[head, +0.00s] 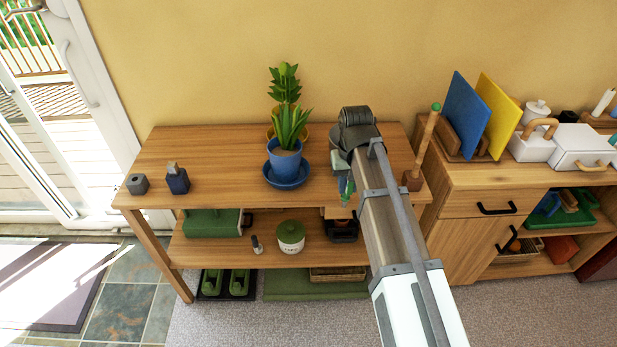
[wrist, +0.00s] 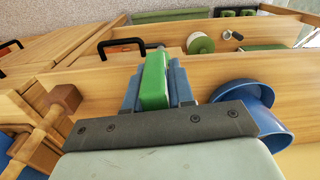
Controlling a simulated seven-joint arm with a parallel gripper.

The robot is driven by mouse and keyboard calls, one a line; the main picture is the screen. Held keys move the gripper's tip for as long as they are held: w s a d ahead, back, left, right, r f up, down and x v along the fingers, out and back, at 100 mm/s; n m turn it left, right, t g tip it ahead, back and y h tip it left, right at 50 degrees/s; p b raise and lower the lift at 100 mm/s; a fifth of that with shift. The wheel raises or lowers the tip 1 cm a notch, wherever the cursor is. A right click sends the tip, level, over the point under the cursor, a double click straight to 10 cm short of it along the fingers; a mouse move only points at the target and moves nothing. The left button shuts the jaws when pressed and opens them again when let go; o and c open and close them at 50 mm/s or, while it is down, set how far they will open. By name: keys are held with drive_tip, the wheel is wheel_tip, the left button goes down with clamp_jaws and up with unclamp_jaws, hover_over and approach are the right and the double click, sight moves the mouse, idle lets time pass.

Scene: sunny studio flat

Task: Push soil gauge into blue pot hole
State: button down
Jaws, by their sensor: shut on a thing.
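The blue pot (head: 284,162) holds a spiky green plant and brown soil, and stands in a blue saucer (head: 289,182) near the middle of the bench. In the wrist view, the pot (wrist: 236,92) and saucer (wrist: 278,133) are at the right, partly behind my gripper's body. My gripper (wrist: 157,72) is shut on a green piece (wrist: 154,84), which I take to be the soil gauge, between its blue-grey fingers. In the head view the gauge (head: 349,187) is small, right of the pot and apart from it. The pot's hole cannot be made out.
A second plant in a yellow pot (head: 271,132) stands behind the blue pot. A wooden post (head: 424,146) stands right.

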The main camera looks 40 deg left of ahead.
drive_tip(key=w+d+f+m, duration=0.1)
drive_tip(key=w+d+m, duration=0.35)
drive_tip(key=d, duration=1.35)
drive_tip(key=w+d+m, duration=0.2)
drive_tip(key=w+d, duration=0.5)
drive_tip(key=d, duration=1)
drive_tip(key=w+d+f+m, duration=0.1)
drive_tip(key=w+d+m, duration=0.4)
drive_tip(key=d, duration=1.3)
drive_tip(key=s+a+r+n, duration=0.2)
drive_tip(key=a+n, duration=0.1)
drive_tip(key=a, duration=0.9)
drive_tip(key=s+a+r+n, duration=0.1)
drive_tip(key=s+a+n, duration=0.1)
drive_tip(key=a, duration=1)
drive_tip(key=s+a+r+n, duration=0.1)
drive_tip(key=a+r+n, duration=0.15)
drive_tip(key=a, duration=0.95)
drive_tip(key=s+a+r+n, duration=0.3)
drive_tip(key=s+a+n, duration=0.1)
drive_tip(key=a, duration=0.9)
drive_tip(key=s+a+r+n, duration=0.4)
drive_tip(key=a+n, duration=0.3)
drive_tip(key=a, duration=0.6)
drive_tip(key=s+a+r+n, duration=0.4)
drive_tip(key=s+a+n, duration=0.1)
drive_tip(key=a, duration=0.8)
drive_tip(key=shift+s+n, duration=0.4)
drive_tip(key=shift+s, duration=0.05)
